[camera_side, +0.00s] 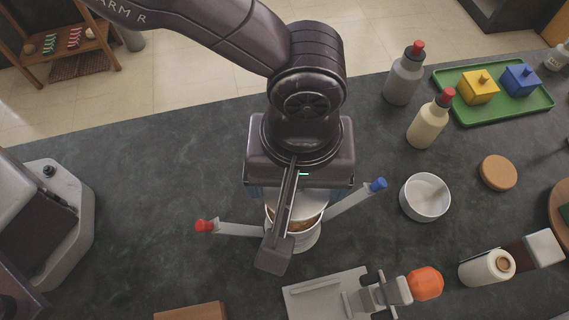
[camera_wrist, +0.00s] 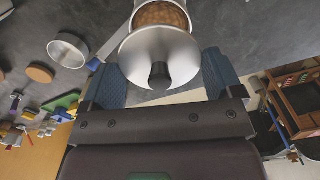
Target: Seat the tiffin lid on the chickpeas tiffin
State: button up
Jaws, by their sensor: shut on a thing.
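The chickpeas tiffin (camera_side: 305,241) is a pale round canister standing on the dark counter below my gripper. Brown chickpeas show in its mouth, also in the wrist view (camera_wrist: 160,14). The tiffin lid (camera_wrist: 150,46) is a shiny steel disc with a black knob. My gripper (camera_wrist: 162,74) is shut on the lid, with a blue finger on each side. In the side view my gripper (camera_side: 300,194) holds the lid (camera_side: 309,202) over the tiffin's mouth. Chickpeas show past the lid's edge, so it covers only part of the opening. A dark bar of mine hides part of both.
Grey strips with a red end (camera_side: 205,226) and a blue end (camera_side: 377,185) spread out beside the tiffin. A white bowl (camera_side: 425,198), bottles (camera_side: 428,122) and a green tray (camera_side: 500,108) stand right. A metal stand (camera_side: 330,297) is in front.

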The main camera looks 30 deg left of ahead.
jog(key=shift+f, duration=2.3)
jog(key=shift+f, duration=0.6)
jog(key=o, duration=0.7)
jog(key=shift+r, duration=0.1)
jog(key=shift+r, duration=2.95)
